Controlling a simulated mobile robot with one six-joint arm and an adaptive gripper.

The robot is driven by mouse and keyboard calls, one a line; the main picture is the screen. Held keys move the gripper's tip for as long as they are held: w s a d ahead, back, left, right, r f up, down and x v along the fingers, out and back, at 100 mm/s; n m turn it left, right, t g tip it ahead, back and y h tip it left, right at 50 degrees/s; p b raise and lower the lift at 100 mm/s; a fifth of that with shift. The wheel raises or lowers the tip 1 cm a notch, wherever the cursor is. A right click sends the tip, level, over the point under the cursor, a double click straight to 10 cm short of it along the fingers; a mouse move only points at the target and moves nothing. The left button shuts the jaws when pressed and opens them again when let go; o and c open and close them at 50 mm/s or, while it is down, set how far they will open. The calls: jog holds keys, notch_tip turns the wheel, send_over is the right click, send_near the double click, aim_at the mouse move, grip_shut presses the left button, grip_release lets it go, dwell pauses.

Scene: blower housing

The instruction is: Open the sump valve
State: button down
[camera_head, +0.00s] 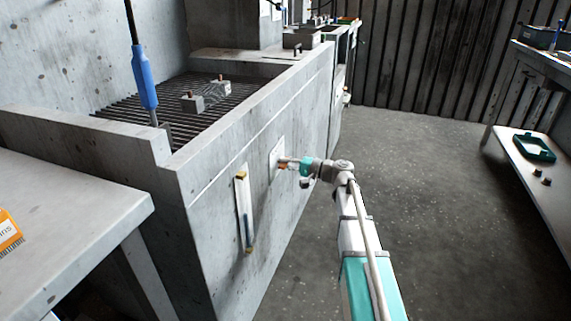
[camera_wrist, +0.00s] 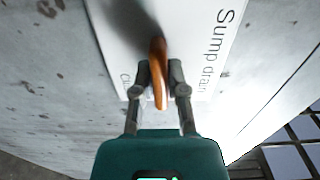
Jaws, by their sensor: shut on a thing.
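The sump valve shows as an orange handle (camera_wrist: 158,65) in the wrist view, standing out from a white plate (camera_wrist: 196,25) marked "Sump drain". In the head view the orange handle (camera_head: 283,165) is small, in front of the white plate (camera_head: 276,152) on the side of the concrete housing. My gripper (camera_wrist: 158,82) is shut on the handle, with one finger on each side of it. My gripper also shows in the head view (camera_head: 288,163), reaching to the plate from the right. Part of the plate's lettering is hidden behind my fingers.
The concrete housing (camera_head: 215,190) has a grating on top with grey blocks (camera_head: 205,96). A sight gauge (camera_head: 244,210) is mounted left of the plate. A grey table (camera_head: 70,220) stands at left, a bench (camera_head: 540,170) at right. The floor between is clear.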

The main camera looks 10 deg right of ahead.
jog(key=n, duration=0.4)
jog(key=shift+n, duration=0.4)
jog(key=n, duration=0.4)
jog(key=shift+n, duration=0.3)
jog(key=n, duration=0.8)
jog(key=c, duration=0.7)
grip_release()
jog(key=shift+o, duration=0.2)
